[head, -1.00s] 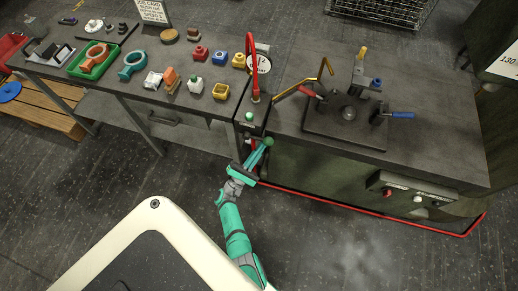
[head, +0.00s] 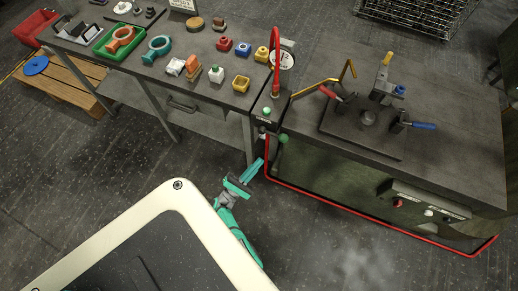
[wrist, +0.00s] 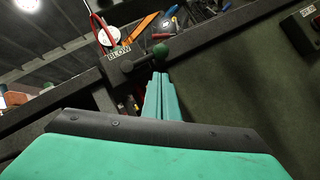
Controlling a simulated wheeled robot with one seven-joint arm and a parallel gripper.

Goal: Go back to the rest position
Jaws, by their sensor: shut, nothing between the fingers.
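My gripper (head: 257,167) is low in front of the workbench in the head view, below the bench top and close to the corner of the red floor line. In the wrist view my gripper's teal fingers (wrist: 161,97) lie together with nothing between them. They point up toward the bench edge, near a green ball knob (wrist: 160,50) beside the BLOW label. The same green knob (head: 284,139) shows in the head view just above and right of the fingertips. I cannot tell whether the fingers touch anything.
A wooden pallet (head: 72,80) stands at left. The floor (head: 120,160) before the left bench is clear.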

